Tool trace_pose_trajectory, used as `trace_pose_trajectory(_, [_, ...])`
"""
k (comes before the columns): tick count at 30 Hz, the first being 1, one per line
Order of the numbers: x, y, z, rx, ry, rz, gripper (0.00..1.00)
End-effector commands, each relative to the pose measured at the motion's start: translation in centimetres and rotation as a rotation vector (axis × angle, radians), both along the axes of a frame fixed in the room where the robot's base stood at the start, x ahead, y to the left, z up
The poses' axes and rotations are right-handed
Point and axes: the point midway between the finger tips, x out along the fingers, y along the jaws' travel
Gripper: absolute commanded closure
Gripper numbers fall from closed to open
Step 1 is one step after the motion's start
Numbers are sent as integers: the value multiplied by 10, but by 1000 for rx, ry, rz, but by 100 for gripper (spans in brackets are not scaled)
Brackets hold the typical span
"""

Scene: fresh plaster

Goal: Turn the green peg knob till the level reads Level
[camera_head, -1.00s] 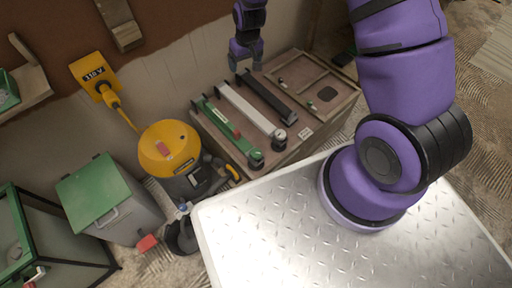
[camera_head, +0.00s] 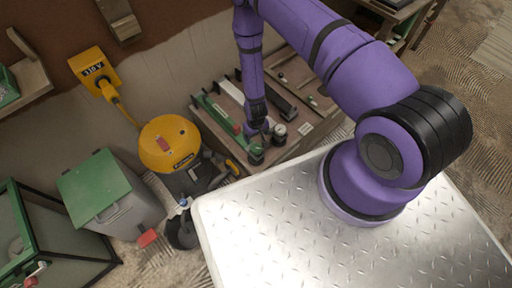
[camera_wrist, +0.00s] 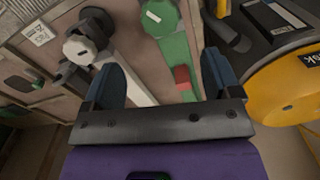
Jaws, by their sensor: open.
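The green peg knob (camera_wrist: 159,18) is a dark green, many-sided cap with a small pale label, at the end of a green bar (camera_wrist: 178,52). In the head view the knob (camera_head: 256,154) sits at the near edge of the wooden bench. A small red block (camera_wrist: 183,77) is on the green bar. My gripper (camera_wrist: 162,62) is open and empty; in the wrist view the knob lies beyond its fingertips, between their directions. In the head view my gripper (camera_head: 259,130) is above the bench close to the knob; the exact gap is unclear. No level reading is legible.
A white bar with a pale round knob (camera_wrist: 80,48) is beside the green one, near my left finger in the wrist view. A black bar (camera_head: 281,102) lies beyond. A yellow vacuum (camera_head: 168,143) stands left of the bench (camera_head: 318,130).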

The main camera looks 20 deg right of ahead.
Motion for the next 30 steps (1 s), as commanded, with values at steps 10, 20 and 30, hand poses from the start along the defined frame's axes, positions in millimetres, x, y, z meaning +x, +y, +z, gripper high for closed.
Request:
trace_pose_trajectory(10, [-2, 0, -40, 0, 3, 0, 17])
trace_pose_trajectory(20, [-2, 0, -91, 0, 2, -1, 17])
trace_pose_trajectory(30, [-1, 0, -108, 0, 1, 1, 17])
